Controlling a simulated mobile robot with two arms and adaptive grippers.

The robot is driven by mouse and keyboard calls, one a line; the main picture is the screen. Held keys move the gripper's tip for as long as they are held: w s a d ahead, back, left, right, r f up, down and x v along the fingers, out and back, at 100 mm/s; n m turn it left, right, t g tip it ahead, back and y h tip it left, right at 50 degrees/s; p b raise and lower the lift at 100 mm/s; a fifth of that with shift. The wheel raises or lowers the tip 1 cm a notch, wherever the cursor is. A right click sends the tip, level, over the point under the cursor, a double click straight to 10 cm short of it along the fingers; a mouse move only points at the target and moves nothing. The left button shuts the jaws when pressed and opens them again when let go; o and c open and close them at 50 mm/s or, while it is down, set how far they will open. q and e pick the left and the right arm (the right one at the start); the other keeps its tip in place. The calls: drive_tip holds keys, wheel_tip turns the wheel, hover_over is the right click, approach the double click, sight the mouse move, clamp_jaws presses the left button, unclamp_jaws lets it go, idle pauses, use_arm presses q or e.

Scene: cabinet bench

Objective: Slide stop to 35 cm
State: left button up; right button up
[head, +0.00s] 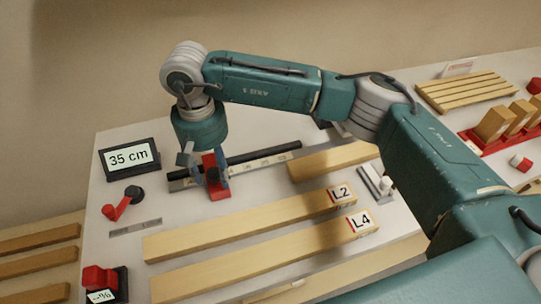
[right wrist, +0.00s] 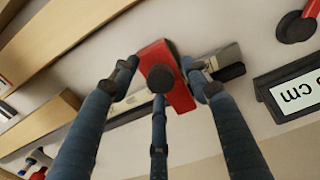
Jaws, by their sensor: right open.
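The red stop (head: 214,188) sits on the dark rail with its pale scale strip (head: 262,160), near the rail's left end in the head view. My right gripper (head: 208,172) points down over the stop. In the right wrist view its fingers (right wrist: 160,85) are open, with the red stop (right wrist: 168,72) between them. I cannot tell whether any finger touches it. The fingers and the stop hide part of the scale, so the stop's reading cannot be made out. A small display (head: 129,157) reads "35 cm". My left gripper is out of view.
Boards labelled L2 (head: 240,226) and L4 (head: 250,263) lie in front of the rail, and another board (head: 325,161) lies right of it. A red crank handle (head: 122,204) is at the left. A red-and-black device (head: 102,282) stands at the front left corner.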

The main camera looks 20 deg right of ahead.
drive_tip(key=shift+r+p, duration=1.3)
drive_tip(key=shift+r, duration=3.15)
